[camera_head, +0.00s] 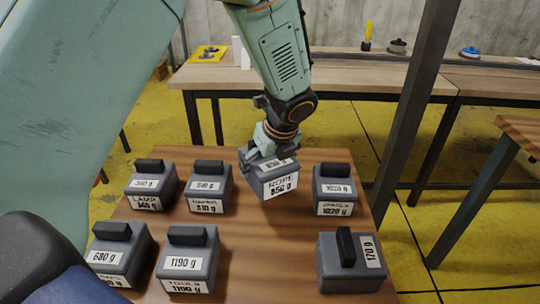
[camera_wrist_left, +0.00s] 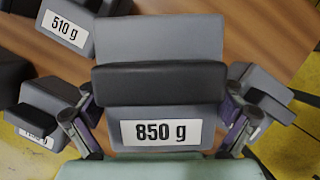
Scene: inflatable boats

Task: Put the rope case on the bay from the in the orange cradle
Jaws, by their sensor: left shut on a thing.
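The rope case (camera_head: 280,184) is a grey box labelled "ROPE 850 g". It is tilted and appears to hang a little above the wooden table. My left gripper (camera_head: 265,146) comes down on it from above and is shut on its top handle. In the left wrist view the case's dark handle (camera_wrist_left: 160,83) and "850 g" label lie between the fingers of my left gripper (camera_wrist_left: 160,126). I see no orange cradle. My right gripper is not in view.
Several similar grey cases stand on the table (camera_head: 255,255), including a 510 g case (camera_head: 210,186) to the left, a 1020 g case (camera_head: 334,188) to the right and a 170 g case (camera_head: 352,262) at front right. A dark post (camera_head: 415,110) rises at the right. Workbenches stand behind.

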